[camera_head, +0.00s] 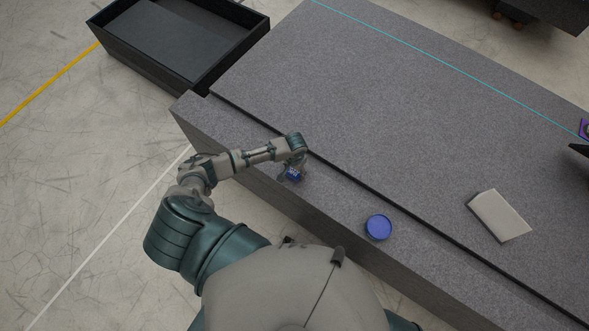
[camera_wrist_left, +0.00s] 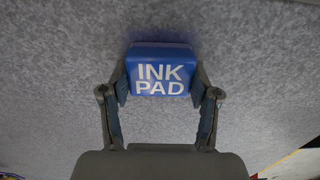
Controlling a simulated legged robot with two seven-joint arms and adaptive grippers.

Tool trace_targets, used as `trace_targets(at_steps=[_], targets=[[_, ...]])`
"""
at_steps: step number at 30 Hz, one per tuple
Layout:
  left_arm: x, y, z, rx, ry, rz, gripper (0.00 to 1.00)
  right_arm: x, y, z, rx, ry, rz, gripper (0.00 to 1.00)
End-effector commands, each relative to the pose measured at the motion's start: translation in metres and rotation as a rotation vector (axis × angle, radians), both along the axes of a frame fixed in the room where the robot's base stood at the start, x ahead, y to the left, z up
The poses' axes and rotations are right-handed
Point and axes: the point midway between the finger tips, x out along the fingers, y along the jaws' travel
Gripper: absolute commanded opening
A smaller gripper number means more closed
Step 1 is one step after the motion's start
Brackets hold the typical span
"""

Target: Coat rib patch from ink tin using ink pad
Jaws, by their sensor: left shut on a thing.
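The blue ink pad (camera_wrist_left: 160,72), lettered "INK PAD", is between the fingers of my left gripper (camera_wrist_left: 160,92) in the wrist view. In the head view the left gripper (camera_head: 291,174) is shut on the ink pad (camera_head: 294,175) over the near granite ledge. The gripper hides part of the pad, and I cannot tell whether the pad touches the stone. A round blue tin (camera_head: 378,227), which looks like the ink tin, stands on the same ledge to the right. I cannot make out a rib patch for certain. My right gripper does not show.
A pale rectangular block (camera_head: 499,215) lies on the granite bed (camera_head: 400,110) at the right. A dark groove runs between bed and ledge. A black open tray (camera_head: 233,45) stands at the upper left. A purple item (camera_head: 585,129) shows at the right edge. The bed's middle is clear.

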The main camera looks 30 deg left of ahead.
Motion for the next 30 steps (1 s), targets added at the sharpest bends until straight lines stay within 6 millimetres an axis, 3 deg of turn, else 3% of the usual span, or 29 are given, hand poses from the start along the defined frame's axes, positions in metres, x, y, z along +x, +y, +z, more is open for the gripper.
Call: trace_targets(at_steps=[4,8,21,30], targets=[[-0.001,-0.016,0.001,-0.002,0.0,-0.003,0.21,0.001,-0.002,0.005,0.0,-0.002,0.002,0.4],[-0.002,-0.02,-0.002,-0.004,0.0,-0.002,0.21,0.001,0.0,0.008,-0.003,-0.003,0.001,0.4],[-0.001,0.008,-0.007,-0.005,0.003,0.0,0.21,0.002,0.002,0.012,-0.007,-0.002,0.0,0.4],[-0.004,-0.016,-0.005,-0.003,0.007,-0.004,0.21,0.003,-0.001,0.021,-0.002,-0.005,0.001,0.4]])
